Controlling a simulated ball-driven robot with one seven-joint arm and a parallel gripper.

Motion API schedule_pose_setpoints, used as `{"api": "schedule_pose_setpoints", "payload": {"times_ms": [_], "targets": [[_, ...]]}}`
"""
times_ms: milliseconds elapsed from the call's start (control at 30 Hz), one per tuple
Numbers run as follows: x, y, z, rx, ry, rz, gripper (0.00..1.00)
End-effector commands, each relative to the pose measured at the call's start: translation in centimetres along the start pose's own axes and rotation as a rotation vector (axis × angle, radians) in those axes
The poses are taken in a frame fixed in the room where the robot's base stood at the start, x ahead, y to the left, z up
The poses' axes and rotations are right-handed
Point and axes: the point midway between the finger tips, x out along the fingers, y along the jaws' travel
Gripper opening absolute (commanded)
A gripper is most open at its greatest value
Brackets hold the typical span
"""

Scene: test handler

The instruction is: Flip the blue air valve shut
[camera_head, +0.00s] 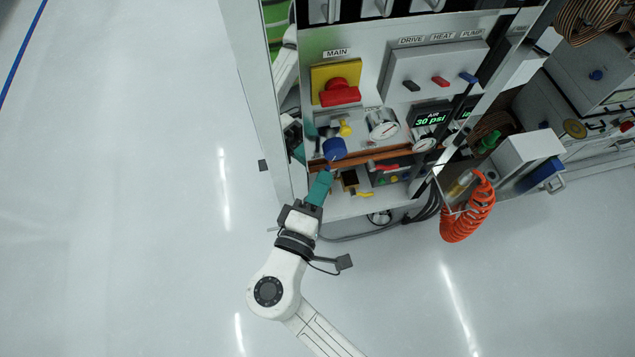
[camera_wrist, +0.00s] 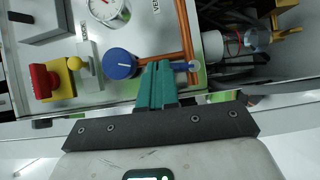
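A small blue lever (camera_wrist: 181,66) sits at the copper pipe in the wrist view, with its end near a pale fitting; I take it for the air valve. My gripper (camera_wrist: 157,82) has green fingers side by side with no clear gap. Their tips are at the pipe, just left of the lever; part of the lever may be hidden behind them, and I cannot tell if they touch. In the head view my gripper (camera_head: 325,178) reaches up to the cabinet's lower edge, just below a round blue knob (camera_head: 334,148). That knob also shows in the wrist view (camera_wrist: 118,64).
A copper pipe (camera_head: 376,154) runs across the panel. Dials, a red handle on a yellow plate (camera_head: 319,74) and a display (camera_head: 431,119) reading 30 psi are above. A coiled orange hose (camera_head: 468,215) hangs at right. Floor at left is clear.

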Motion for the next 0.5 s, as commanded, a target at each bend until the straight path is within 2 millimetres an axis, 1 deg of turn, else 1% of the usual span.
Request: {"api": "schedule_pose_setpoints", "payload": {"times_ms": [200, 500], "targets": [[0.5, 0.5, 0.8, 0.139, -0.004, -0.094, 0.0], [1.2, 0.5, 1.8, 0.377, -0.005, -0.257, 0.0]]}}
